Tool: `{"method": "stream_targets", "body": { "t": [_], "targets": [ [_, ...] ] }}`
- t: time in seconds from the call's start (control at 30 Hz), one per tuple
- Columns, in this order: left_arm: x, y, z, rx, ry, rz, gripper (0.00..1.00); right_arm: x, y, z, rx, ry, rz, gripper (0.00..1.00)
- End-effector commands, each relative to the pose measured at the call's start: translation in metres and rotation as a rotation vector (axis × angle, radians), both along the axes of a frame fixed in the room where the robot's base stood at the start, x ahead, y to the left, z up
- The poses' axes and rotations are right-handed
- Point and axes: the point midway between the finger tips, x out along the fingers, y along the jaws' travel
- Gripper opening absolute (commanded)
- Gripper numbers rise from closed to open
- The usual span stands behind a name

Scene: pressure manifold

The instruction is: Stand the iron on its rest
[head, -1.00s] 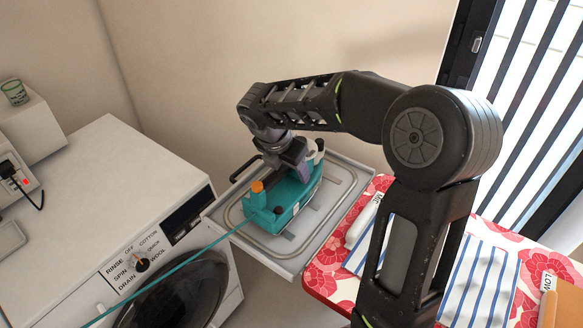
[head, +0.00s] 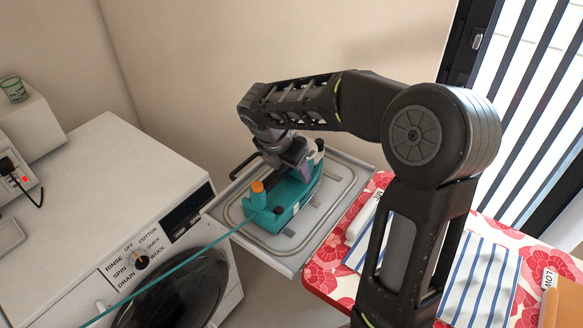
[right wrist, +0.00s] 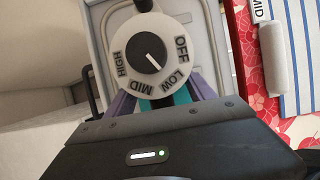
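The teal iron (head: 285,205) is over the grey tray-like rest (head: 332,212), long and low, with an orange cap (head: 258,187) at its near left end. I cannot tell whether its underside touches the rest. My right gripper (head: 298,170) is at the iron's handle from above. In the right wrist view its purple fingers (right wrist: 163,98) flank a teal part and look shut on it; the fingertips are hidden behind the iron's dial (right wrist: 151,53), marked OFF, LOW, MID and HIGH. My left gripper is not in view.
A washing machine (head: 90,190) stands left of the rest. A teal cord (head: 185,262) runs from the iron across its front. A red floral ironing board (head: 325,272) with striped cloth (head: 478,280) is to the right, partly behind my right arm. A wall stands behind.

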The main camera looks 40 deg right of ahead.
Motion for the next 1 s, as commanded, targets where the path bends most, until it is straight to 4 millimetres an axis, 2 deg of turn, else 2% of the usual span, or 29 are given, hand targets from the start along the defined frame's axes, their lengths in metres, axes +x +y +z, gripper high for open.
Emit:
{"method": "stream_targets", "body": {
  "t": [0.03,0.2,0.53,0.67,1.0],
  "targets": [
    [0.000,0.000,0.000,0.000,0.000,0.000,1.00,0.000,0.000,0.000,0.001,0.001,0.000,0.68],
    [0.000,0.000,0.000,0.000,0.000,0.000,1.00,-0.001,0.000,-0.001,0.001,0.003,0.000,0.80],
    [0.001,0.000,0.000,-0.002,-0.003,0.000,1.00,-0.002,0.001,0.000,0.001,0.006,-0.001,0.80],
    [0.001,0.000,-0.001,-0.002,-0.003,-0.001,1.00,-0.002,0.006,0.013,0.002,0.002,-0.002,0.80],
    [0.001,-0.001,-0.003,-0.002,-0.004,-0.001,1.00,-0.007,0.025,0.062,0.001,0.000,-0.001,0.80]
  ]
}}
